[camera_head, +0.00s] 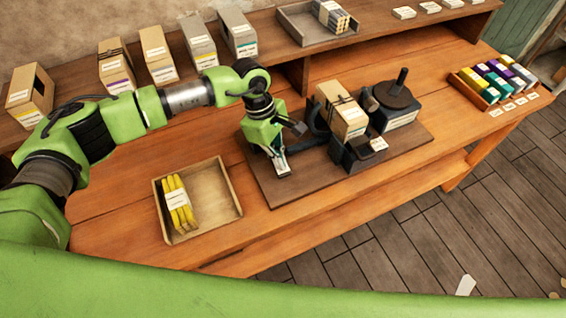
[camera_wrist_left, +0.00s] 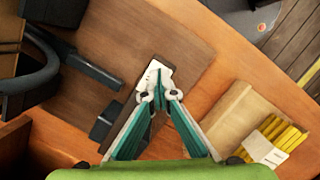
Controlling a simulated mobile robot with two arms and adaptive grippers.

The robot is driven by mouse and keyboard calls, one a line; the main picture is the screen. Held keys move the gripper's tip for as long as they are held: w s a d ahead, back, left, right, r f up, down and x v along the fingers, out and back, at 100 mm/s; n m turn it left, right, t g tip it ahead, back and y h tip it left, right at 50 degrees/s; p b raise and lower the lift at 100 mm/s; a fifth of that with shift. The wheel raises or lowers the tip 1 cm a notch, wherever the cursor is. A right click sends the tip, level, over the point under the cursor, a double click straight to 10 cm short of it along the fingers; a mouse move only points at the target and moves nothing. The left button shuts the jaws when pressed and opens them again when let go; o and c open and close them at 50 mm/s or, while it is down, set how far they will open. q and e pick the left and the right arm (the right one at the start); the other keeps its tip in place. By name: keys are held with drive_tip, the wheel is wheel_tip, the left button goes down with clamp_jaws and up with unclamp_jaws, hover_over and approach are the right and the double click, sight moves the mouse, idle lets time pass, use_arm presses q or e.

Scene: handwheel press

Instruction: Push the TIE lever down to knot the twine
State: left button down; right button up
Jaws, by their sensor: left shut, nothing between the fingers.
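My left gripper (camera_head: 280,160) points down over the left part of the tying press; its closed, empty fingertips show in the wrist view (camera_wrist_left: 160,95). A white-labelled dark bar (camera_wrist_left: 152,76), which looks like the TIE lever, lies right at the fingertips. I cannot read its label or tell whether the fingers touch it. A dark curved arm (camera_wrist_left: 35,75) stands beside it; it also shows in the head view (camera_head: 318,120). A beige box (camera_head: 341,112) with dark twine across it sits upright on the press. My right gripper is out of view.
The press stands on a brown board (camera_head: 390,158). A wooden tray (camera_head: 225,200) with yellow bundles (camera_head: 178,203) is at the front left. Several boxes (camera_head: 158,55) line the back shelf.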

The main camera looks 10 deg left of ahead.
use_arm(q)
drive_tip(key=shift+a, duration=0.15)
drive_tip(key=shift+w+a+b, duration=0.1)
drive_tip(key=shift+a+b, duration=0.2)
drive_tip(key=shift+a, duration=0.05)
drive_tip(key=shift+w+a+r+b, duration=0.2)
drive_tip(key=shift+a+b, duration=0.05)
drive_tip(key=shift+a, duration=0.2)
drive_tip(key=shift+w+a+r+b, duration=0.2)
drive_tip(key=shift+a, duration=0.25)
drive_tip(key=shift+a+r, duration=0.1)
drive_tip(key=shift+a, duration=0.05)
drive_tip(key=shift+r, duration=0.1)
drive_tip(key=shift+w+r, duration=0.1)
drive_tip(key=shift+r, duration=0.3)
drive_tip(key=v, duration=1.1)
